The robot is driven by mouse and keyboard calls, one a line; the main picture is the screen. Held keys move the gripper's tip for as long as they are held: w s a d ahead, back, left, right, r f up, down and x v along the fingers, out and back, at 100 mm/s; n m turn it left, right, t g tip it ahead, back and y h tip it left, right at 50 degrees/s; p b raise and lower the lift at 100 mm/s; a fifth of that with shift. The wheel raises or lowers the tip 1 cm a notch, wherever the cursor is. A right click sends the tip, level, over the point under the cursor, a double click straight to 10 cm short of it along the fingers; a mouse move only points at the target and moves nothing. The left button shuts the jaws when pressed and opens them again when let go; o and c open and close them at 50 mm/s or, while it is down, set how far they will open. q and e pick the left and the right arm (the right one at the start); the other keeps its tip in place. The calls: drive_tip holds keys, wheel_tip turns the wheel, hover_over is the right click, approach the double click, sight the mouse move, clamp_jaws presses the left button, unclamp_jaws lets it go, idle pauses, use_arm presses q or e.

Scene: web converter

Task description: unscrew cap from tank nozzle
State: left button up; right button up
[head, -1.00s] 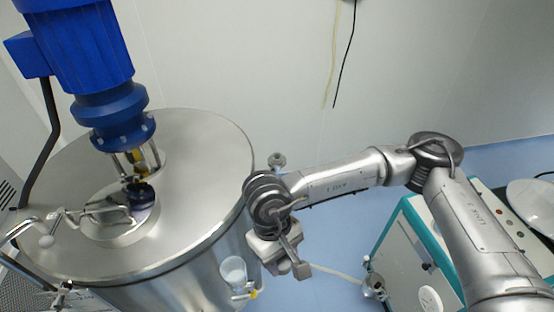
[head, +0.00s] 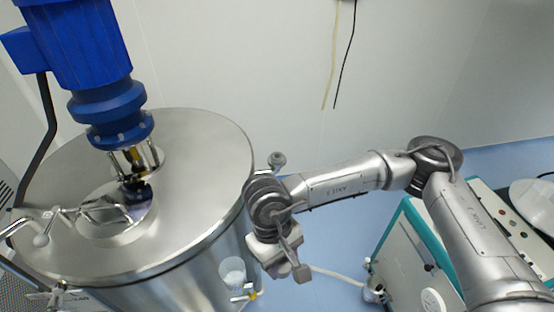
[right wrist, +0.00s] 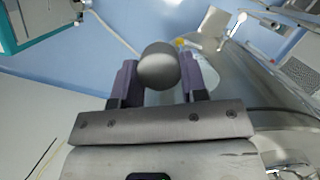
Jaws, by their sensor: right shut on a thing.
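In the right wrist view, my right gripper (right wrist: 158,76) has its two dark purple fingers closed on the sides of a rounded grey metal cap (right wrist: 158,66). The cap hides whatever lies directly behind it, so I cannot tell whether it still sits on the nozzle. In the head view, my right gripper (head: 280,262) is just right of the large steel tank (head: 205,170), low by its side wall. The cap and the fingertips cannot be made out there. My left gripper is not in view.
A blue motor (head: 85,60) stands on the tank lid, with a bent metal handle (head: 65,215) at its left. A clear cup (head: 232,272) hangs by the tank wall. A teal and white cabinet (head: 410,255) stands at the right. Blue floor shows between them.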

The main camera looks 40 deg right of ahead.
drive_tip(key=shift+s+p+v, duration=0.25)
drive_tip(key=shift+v, duration=0.7)
drive_tip(key=shift+s+p+v, duration=0.2)
drive_tip(key=shift+p+v, duration=0.05)
drive_tip(key=shift+v, duration=0.7)
drive_tip(key=shift+r, duration=0.1)
